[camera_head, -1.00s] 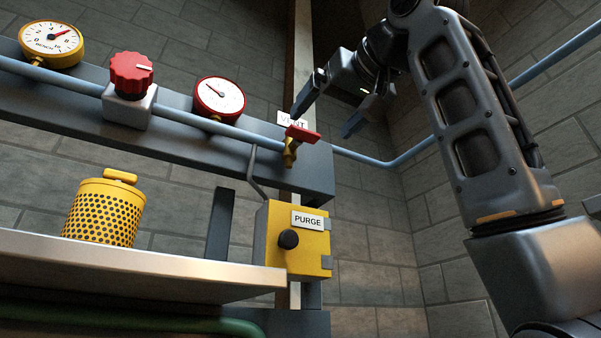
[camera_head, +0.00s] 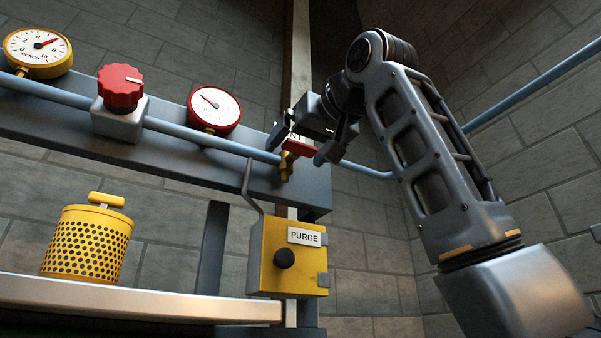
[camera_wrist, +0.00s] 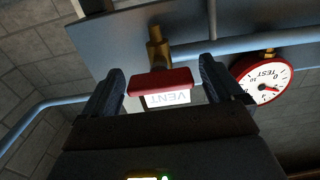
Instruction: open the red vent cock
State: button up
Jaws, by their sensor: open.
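The red vent cock handle (camera_head: 298,148) sits on a brass body (camera_head: 287,167) on the blue pipe, partly covered by my gripper in the head view. In the wrist view the red handle (camera_wrist: 160,81) lies crosswise between my two fingers, with its brass stem (camera_wrist: 158,47) behind it. My gripper (camera_head: 299,154) is open, one finger on each side of the handle; small gaps seem to show, and I cannot tell if either finger touches. The white VENT label (camera_wrist: 168,98) shows upside down beside the handle in the wrist view.
A red-rimmed gauge (camera_head: 214,108) is left of the cock; it also shows in the wrist view (camera_wrist: 262,78). Further left are a red knob (camera_head: 120,88) and a yellow gauge (camera_head: 38,51). Below hangs the yellow PURGE box (camera_head: 288,258). A yellow perforated canister (camera_head: 88,243) stands on the shelf.

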jog(key=shift+c, duration=0.2)
jog(key=c, duration=1)
jog(key=shift+n, duration=0.4)
jog(key=n, duration=0.3)
jog(key=shift+n, duration=0.3)
jog(key=n, duration=0.4)
jog(key=shift+s+n, duration=0.1)
jog(key=shift+n, duration=0.2)
jog(key=n, duration=0.5)
jog(key=shift+a, duration=0.1)
jog(key=shift+f+n, duration=0.15)
jog(key=shift+n, duration=1.85)
jog(key=shift+a, duration=0.1)
